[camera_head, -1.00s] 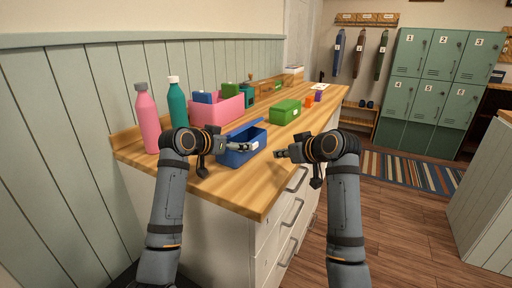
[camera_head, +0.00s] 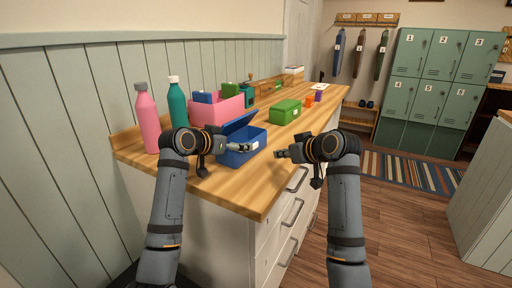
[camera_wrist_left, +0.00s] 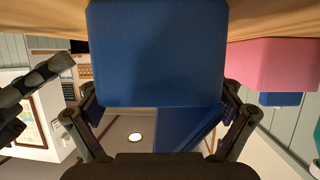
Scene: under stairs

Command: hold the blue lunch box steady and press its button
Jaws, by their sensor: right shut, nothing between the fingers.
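The blue lunch box (camera_head: 250,139) stands on the wooden counter near its front edge, its lid (camera_head: 240,123) tilted up and open. In the left wrist view the box (camera_wrist_left: 157,55) fills the top middle, with the lid (camera_wrist_left: 185,128) below it. My left gripper (camera_head: 246,147) is at the box's near left end; in the wrist view its fingers (camera_wrist_left: 157,108) sit against both sides of the box. My right gripper (camera_head: 279,154) is shut and empty, just right of the box and apart from it. The button cannot be made out.
A pink bin (camera_head: 217,109) with blue and green boxes stands behind the lunch box. A pink bottle (camera_head: 147,120) and a teal bottle (camera_head: 177,103) stand at the left. A green box (camera_head: 285,112) lies farther back. The counter (camera_head: 235,192) is clear in front.

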